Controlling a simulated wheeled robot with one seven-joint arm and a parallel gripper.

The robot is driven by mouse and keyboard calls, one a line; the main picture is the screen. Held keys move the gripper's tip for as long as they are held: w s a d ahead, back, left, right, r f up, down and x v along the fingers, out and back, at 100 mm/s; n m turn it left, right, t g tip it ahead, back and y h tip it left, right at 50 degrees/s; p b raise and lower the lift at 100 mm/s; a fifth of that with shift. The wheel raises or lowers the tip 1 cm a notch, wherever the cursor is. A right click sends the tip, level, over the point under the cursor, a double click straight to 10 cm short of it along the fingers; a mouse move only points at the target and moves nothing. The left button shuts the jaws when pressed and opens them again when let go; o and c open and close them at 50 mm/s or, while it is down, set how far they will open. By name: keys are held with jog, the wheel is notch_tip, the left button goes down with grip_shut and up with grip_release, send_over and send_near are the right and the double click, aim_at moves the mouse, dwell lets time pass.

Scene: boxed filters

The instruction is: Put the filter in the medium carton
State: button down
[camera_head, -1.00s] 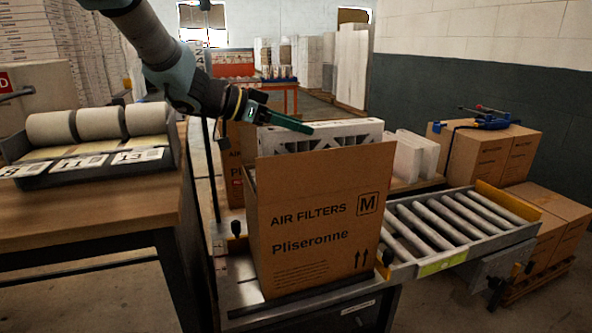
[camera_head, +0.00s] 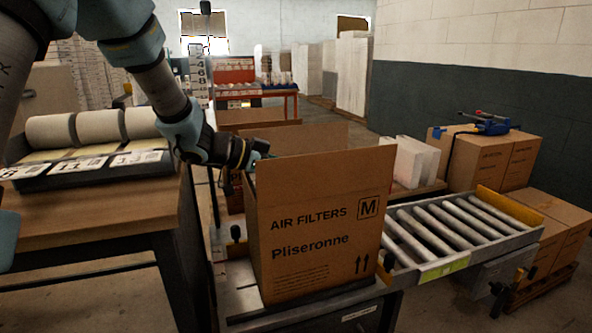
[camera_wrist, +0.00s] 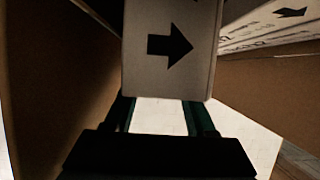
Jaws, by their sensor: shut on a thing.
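The medium carton (camera_head: 315,235), brown and marked M, stands open on the near end of the conveyor, its tall front flap upright. My gripper (camera_head: 258,158) reaches over its left rim in the head view, with the fingers largely hidden. In the wrist view my gripper (camera_wrist: 161,112) is shut on the filter (camera_wrist: 170,50), a white-edged slab with a black arrow. Brown cardboard walls show on both sides of it. The head view does not show the filter, which is hidden behind the carton's front. I cannot tell whether it touches the bottom.
Another white printed piece (camera_wrist: 270,25) with an arrow shows at the upper right of the wrist view. The roller conveyor (camera_head: 460,230) runs right of the carton. A wooden table (camera_head: 100,205) with a tray of rolls (camera_head: 90,167) stands left. Brown boxes (camera_head: 490,160) stand right.

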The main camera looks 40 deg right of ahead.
jog(key=shift+f, duration=0.15)
jog(key=shift+f, duration=0.35)
jog(key=shift+c, duration=1.1)
grip_release()
jog(key=shift+f, duration=0.1)
jog(key=shift+r, duration=0.6)
jog(key=v, duration=1.2)
jog(key=shift+w+d, duration=0.1)
